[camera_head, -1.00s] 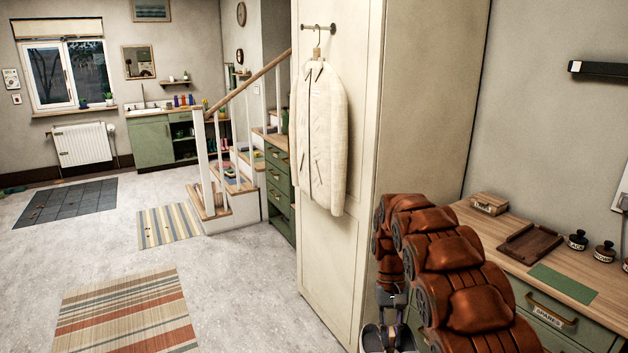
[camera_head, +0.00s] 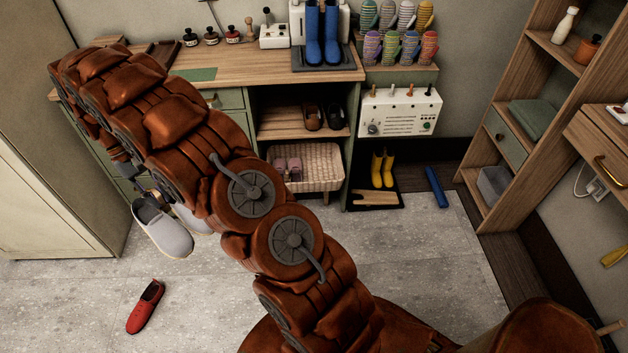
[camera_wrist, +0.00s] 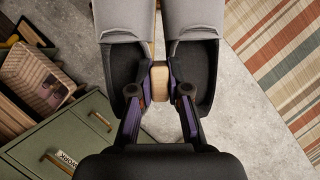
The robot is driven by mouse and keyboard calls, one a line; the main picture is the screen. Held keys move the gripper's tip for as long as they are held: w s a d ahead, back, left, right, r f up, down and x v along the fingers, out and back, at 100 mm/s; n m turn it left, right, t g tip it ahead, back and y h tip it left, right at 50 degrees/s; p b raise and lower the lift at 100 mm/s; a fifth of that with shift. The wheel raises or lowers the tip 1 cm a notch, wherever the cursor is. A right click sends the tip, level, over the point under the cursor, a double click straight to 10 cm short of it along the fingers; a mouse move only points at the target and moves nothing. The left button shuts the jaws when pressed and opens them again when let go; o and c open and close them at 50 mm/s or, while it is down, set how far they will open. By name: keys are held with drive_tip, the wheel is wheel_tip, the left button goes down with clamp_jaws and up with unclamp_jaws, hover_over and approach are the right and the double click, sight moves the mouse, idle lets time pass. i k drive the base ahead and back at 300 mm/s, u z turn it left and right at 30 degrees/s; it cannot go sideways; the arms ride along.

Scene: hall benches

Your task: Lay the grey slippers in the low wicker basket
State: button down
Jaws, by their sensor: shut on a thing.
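The grey slippers (camera_head: 163,230) hang side by side from my gripper (camera_wrist: 160,108), above the floor at the left in the head view. In the wrist view, the left grey slipper (camera_wrist: 122,18) and the right one (camera_wrist: 195,18) point away, with dark openings near my fingers. A tan wooden piece (camera_wrist: 160,80) sits between them at the fingertips. My gripper is shut on the pair; the exact grip point is unclear. The low wicker basket (camera_head: 322,178) stands on the lower shelf under the bench, with pinkish footwear (camera_head: 288,167) inside.
Dark shoes (camera_head: 322,117) stand on the shelf above the basket. Yellow boots (camera_head: 383,168) stand right of it. A red slipper (camera_head: 146,306) lies on the floor at lower left. A tall cupboard (camera_head: 50,180) bounds the left; a wooden shelf unit (camera_head: 520,110) bounds the right.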

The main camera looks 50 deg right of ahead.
sight(321, 174)
drive_tip(key=z, duration=0.35)
drive_tip(key=k, duration=0.8)
drive_tip(key=u, duration=0.55)
drive_tip(key=i, duration=1.3)
drive_tip(key=z, duration=0.6)
drive_tip(key=i, duration=0.55)
drive_tip(key=z, duration=0.6)
